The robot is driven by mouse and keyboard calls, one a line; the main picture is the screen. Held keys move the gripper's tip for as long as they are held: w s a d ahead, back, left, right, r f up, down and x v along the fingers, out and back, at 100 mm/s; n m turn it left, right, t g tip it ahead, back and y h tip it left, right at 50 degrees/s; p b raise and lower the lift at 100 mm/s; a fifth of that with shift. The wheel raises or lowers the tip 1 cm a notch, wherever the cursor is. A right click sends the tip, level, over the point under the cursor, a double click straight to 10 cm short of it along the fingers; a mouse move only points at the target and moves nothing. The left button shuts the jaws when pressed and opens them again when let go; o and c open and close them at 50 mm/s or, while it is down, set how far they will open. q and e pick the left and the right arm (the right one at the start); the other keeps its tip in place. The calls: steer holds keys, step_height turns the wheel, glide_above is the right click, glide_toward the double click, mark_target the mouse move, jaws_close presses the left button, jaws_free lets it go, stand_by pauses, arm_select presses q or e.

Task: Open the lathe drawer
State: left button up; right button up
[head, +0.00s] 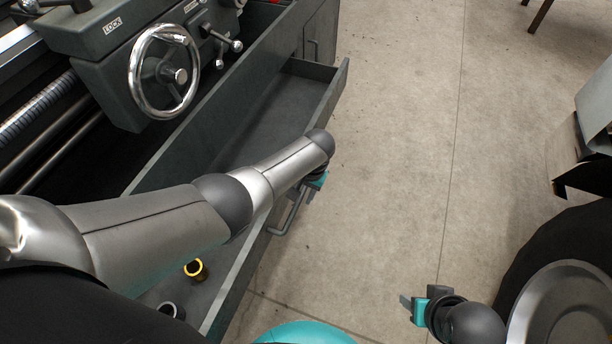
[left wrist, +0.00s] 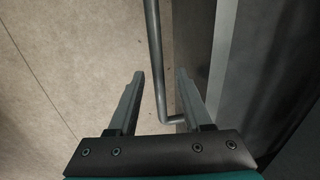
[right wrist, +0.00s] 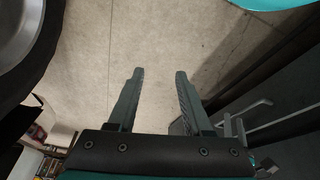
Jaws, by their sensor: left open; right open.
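The lathe drawer (head: 270,120) is pulled out below the lathe, and its inside shows. Its bar handle (head: 288,217) is on the outer face of the drawer front. My left gripper (head: 316,182) is at the handle, partly hidden by my own arm. In the left wrist view its open fingers (left wrist: 160,73) are on either side of the handle bar (left wrist: 156,60), with gaps visible beside the bar. My right gripper (head: 408,303) is over the floor, away from the drawer. Its fingers are open and empty in the right wrist view (right wrist: 160,74).
The lathe (head: 95,75) with its chrome handwheel (head: 163,70) stands behind the drawer. A yellow-rimmed cylinder (head: 195,270) and a grey-rimmed one (head: 171,311) are at the drawer's near end. Concrete floor (head: 400,130) lies clear to the right of the drawer.

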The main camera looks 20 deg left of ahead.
arm_select(q)
step_height(320, 180, up, 14)
steer(key=d+p, duration=0.2)
steer(key=p, duration=0.8)
steer(key=shift+s+d+r, duration=0.15)
steer(key=shift+d+r, duration=0.1)
steer(key=shift+d, duration=0.15)
arm_select(e)
steer(key=s+d+f, duration=0.3)
steer(key=s+f, duration=0.3)
steer(key=f, duration=0.2)
steer(key=s+d+f+g, duration=0.1)
steer(key=s+d+f, duration=0.3)
steer(key=s+f, duration=0.2)
steer(key=shift+d+f+g+h, duration=0.15)
steer(key=shift+f+g+h, duration=0.2)
steer(key=shift+f, duration=1)
steer(key=shift+s, duration=0.1)
